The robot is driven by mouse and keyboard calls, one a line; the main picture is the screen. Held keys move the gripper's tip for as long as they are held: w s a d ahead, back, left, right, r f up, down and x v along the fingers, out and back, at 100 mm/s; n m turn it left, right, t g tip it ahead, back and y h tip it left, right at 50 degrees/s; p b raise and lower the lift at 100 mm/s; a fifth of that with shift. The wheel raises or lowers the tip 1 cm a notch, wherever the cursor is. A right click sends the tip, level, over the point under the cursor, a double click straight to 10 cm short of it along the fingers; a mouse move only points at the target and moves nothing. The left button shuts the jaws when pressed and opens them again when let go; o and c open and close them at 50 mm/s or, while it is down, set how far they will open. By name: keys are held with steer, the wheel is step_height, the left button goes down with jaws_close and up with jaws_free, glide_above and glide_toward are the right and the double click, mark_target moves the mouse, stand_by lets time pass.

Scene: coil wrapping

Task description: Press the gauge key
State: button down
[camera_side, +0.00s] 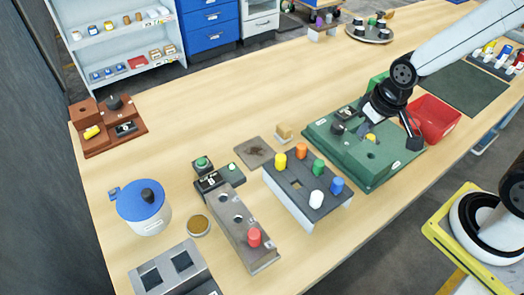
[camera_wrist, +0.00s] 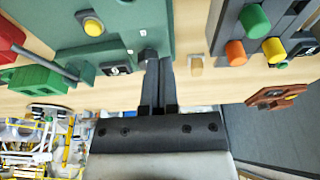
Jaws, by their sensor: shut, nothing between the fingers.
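My gripper (camera_wrist: 160,68) is shut and empty, pointing down over the green fixture plate (camera_side: 385,178). In the wrist view its fingertips appear beside a dark knob (camera_wrist: 148,55) on that plate; contact cannot be told. The knob also shows in the side view (camera_side: 338,128). A small dark panel with a light mark (camera_wrist: 115,69) lies left of the knob in the wrist view. A yellow button (camera_wrist: 93,27) is on the same plate. A dark box with a display (camera_side: 208,182) and a green button (camera_side: 203,163) stands further left. Which part is the gauge key is not clear.
A red bin (camera_side: 436,118) and a green block (camera_wrist: 35,78) stand close to the plate. A dark peg board (camera_side: 305,187) with coloured pegs is left of it. A blue-lidded pot (camera_side: 144,203) stands far left. The wooden table behind is mostly clear.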

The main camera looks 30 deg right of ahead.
steer(key=shift+s+d, duration=0.2)
steer(key=shift+s, duration=0.45)
steer(key=shift+w+a, duration=0.2)
steer(key=shift+w, duration=0.25)
steer(key=w+a+r, duration=0.2)
steer(key=w+a, duration=0.7)
steer(key=a, duration=0.1)
steer(key=w+a+r, duration=0.2)
steer(key=w+a, duration=0.6)
steer(key=a, duration=0.1)
steer(key=w+a, duration=0.2)
steer(key=a, duration=0.9)
steer(key=shift+w+r, duration=0.15)
steer(key=shift+w, duration=0.15)
